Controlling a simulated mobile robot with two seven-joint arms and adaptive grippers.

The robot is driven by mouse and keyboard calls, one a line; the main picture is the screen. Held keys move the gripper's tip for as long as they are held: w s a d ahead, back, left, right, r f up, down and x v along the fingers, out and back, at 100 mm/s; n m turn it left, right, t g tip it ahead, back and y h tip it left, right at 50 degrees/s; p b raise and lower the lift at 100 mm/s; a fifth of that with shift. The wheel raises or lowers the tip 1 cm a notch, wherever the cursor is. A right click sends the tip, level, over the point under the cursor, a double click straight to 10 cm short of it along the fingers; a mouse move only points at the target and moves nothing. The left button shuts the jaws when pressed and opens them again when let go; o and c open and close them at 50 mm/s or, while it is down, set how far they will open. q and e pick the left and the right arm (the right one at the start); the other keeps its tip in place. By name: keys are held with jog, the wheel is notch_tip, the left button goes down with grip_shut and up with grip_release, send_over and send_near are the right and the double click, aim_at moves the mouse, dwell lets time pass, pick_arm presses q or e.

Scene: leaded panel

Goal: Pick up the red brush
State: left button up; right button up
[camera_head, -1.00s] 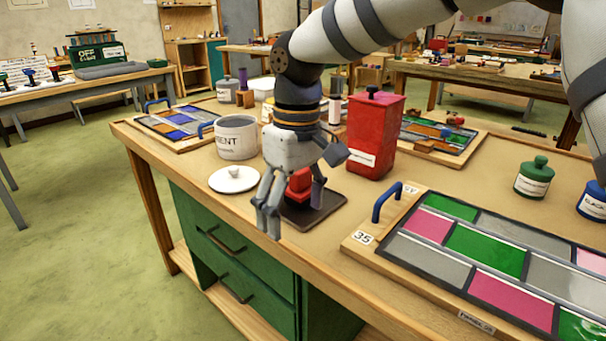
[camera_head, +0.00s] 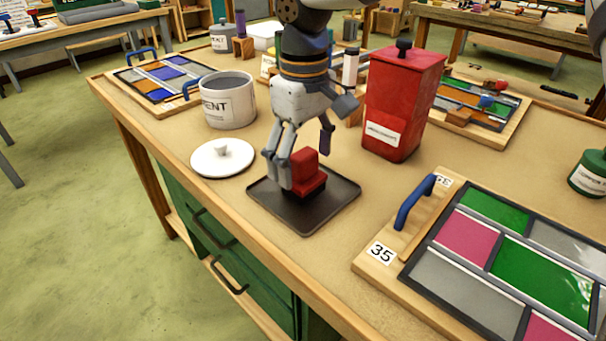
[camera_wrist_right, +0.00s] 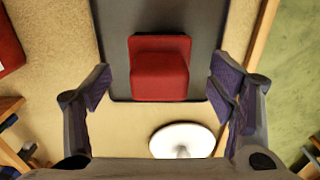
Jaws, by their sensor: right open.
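The red brush (camera_head: 308,174), a blocky red body with a dark base, stands on a dark tray (camera_head: 335,196) near the bench's front edge. In the right wrist view the red brush (camera_wrist_right: 160,68) lies ahead of the fingers, in line with the gap between them. My right gripper (camera_head: 303,160) is open and empty, just above and beside the brush; one side's fingers partly overlap it in the head view. In the wrist view its purple finger pads (camera_wrist_right: 160,88) stand well apart on either side. My left gripper is not in view.
A white lid (camera_head: 222,157) and a white pot (camera_head: 229,100) stand left of the tray. A tall red canister (camera_head: 398,105) stands behind right. A leaded panel on a board with a blue handle (camera_head: 414,201) lies to the right. The bench's front edge is close.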

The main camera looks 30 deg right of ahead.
aim_at(304, 172)
notch_tip(304, 172, down, 3)
jog(key=shift+f, duration=0.15)
jog(key=c, duration=1.4)
jog(key=shift+o, duration=0.2)
notch_tip(304, 172, up, 4)
jog(key=shift+w+f, duration=0.1)
jog(key=shift+f, duration=0.05)
jog(key=s+a+r, duration=0.2)
jog(key=a+r, duration=0.7)
jog(key=a, duration=0.5)
jog(key=shift+s+r, duration=0.2)
jog(key=shift+s, duration=0.1)
jog(key=o, duration=0.7)
jog(key=shift+d, duration=0.1)
jog(key=c, duration=0.5)
